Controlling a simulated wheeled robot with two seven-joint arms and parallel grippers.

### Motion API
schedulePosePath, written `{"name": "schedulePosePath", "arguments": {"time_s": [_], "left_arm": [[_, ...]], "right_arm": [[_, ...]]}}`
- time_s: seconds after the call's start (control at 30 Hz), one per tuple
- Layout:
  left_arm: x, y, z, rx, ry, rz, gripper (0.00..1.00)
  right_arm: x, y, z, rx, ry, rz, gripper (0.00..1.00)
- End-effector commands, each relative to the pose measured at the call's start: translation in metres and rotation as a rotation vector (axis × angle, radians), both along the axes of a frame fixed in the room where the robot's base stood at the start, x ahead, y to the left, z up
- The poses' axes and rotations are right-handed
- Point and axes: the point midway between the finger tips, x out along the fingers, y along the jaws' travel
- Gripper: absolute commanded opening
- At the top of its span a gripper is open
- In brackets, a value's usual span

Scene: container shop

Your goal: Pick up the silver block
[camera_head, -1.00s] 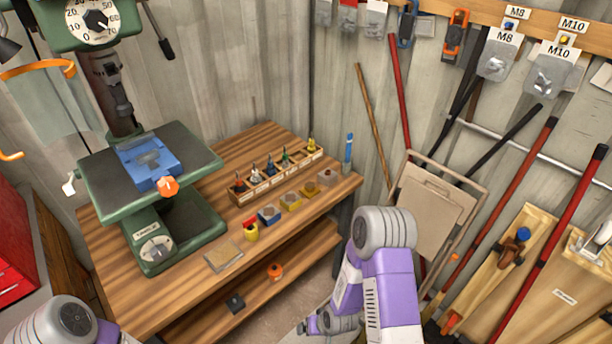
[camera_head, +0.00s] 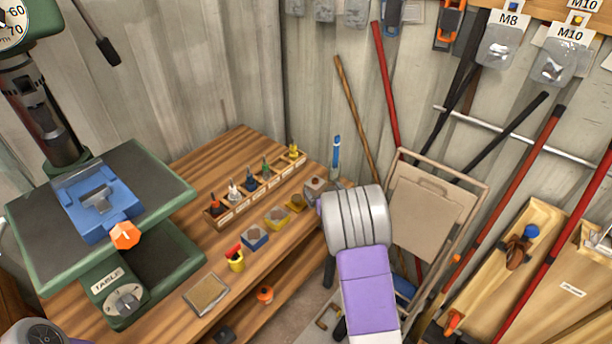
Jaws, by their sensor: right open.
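The silver block (camera_head: 315,187) is a small grey cube with a brownish top face. It sits at the back right end of a row of coloured blocks on the wooden bench (camera_head: 215,160). My right arm stands just right of it, with the rounded grey joint close beside the block in the picture. Contact cannot be told. My right gripper (camera_head: 329,270) is mostly hidden behind that arm; only a dark part shows below the joint, apart from the block. It is open. My left arm shows only as a joint at the bottom left; its gripper is out of view.
Yellow blocks (camera_head: 278,218) and a blue block (camera_head: 254,238) stand nearby, before a wooden rack of small bottles (camera_head: 256,188). A green drill press with a blue vise (camera_head: 98,200) fills the left. A folded frame (camera_head: 430,207) and poles lean at right.

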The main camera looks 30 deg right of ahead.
Motion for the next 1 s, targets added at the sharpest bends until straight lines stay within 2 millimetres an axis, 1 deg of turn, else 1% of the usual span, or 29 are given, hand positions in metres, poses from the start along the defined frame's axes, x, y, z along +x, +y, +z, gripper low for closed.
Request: {"name": "schedulePosePath", "arguments": {"time_s": [0.07,0.37,0.57,0.7,0.8,1.0], "left_arm": [[0.0,0.0,-0.001,0.0,0.001,0.0,0.43],[-0.001,0.0,-0.009,0.0,0.002,0.0,0.43],[0.0,0.0,-0.02,0.0,0.001,0.001,0.43],[0.0,0.0,-0.022,0.0,0.001,0.0,0.43],[0.0,0.0,-0.023,0.0,0.001,0.0,0.43],[0.0,0.0,-0.022,0.0,0.001,0.0,0.43]], "right_arm": [[0.002,-0.001,-0.002,-0.001,0.001,0.0,1.0],[0.027,-0.007,-0.014,-0.002,0.003,0.001,1.0],[0.05,-0.016,-0.028,-0.005,0.004,0.002,1.0],[0.063,-0.018,-0.031,-0.001,0.003,0.001,1.0],[0.067,-0.019,-0.031,0.0,0.003,0.0,1.0],[0.067,-0.019,-0.031,0.001,0.003,0.0,1.0]]}}
